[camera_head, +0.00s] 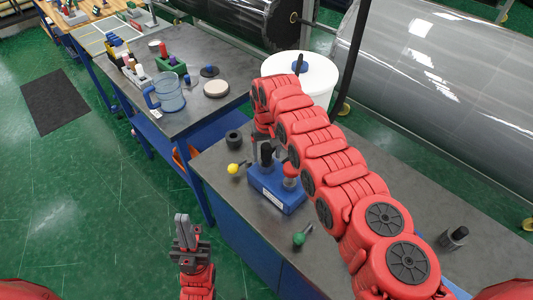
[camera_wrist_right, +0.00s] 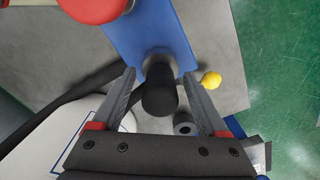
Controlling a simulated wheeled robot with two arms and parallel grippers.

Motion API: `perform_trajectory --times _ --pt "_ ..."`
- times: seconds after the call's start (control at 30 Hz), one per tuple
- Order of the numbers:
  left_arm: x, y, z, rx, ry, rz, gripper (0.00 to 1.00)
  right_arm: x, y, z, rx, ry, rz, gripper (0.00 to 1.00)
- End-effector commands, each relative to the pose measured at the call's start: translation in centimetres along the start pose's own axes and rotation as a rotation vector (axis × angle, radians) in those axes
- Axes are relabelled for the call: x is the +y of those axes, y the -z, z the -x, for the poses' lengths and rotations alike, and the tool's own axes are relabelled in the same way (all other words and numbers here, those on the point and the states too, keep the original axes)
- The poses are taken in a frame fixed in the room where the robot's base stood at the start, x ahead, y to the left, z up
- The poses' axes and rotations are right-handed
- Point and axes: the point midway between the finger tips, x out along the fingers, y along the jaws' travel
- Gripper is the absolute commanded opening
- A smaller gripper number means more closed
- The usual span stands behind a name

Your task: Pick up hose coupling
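A blue block (camera_head: 277,191) on the near grey bench holds a black-topped fitting (camera_head: 267,154) and a red-topped one (camera_head: 291,170). I take the black fitting as the hose coupling; no label confirms this. In the right wrist view the black fitting (camera_wrist_right: 159,92) stands up from the blue block (camera_wrist_right: 140,30). My right gripper (camera_wrist_right: 159,75) is open, with its fingers on either side of the black fitting, and I see gaps on both sides. My left gripper (camera_head: 184,228) points up over the green floor, fingers together and empty, away from the bench.
A black ring (camera_head: 233,138), a yellow knob (camera_head: 234,169) and a green knob (camera_head: 300,238) lie near the block. A dark cylinder (camera_head: 455,237) stands at bench right. A white bucket (camera_head: 318,75) is behind. A blue jug (camera_head: 168,92) stands on the far bench.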

Motion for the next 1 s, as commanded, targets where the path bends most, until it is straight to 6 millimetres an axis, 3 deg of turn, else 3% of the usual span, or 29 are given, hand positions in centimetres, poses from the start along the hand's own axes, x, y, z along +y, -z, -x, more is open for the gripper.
perform_trajectory --times 0.07,0.4,1.0 --pt "0.0 0.0 0.0 0.0 0.0 0.0 0.0 0.0 0.01 0.01 0.0 0.0 0.0 0.59" --pt "0.0 0.0 0.01 0.0 0.0 0.0 0.0 0.0 0.01 0.04 0.0 0.0 0.0 0.0" --pt "0.01 -0.05 0.26 0.0 0.0 0.0 0.0 0.12 0.21 0.84 0.003 0.0 0.0 0.0"
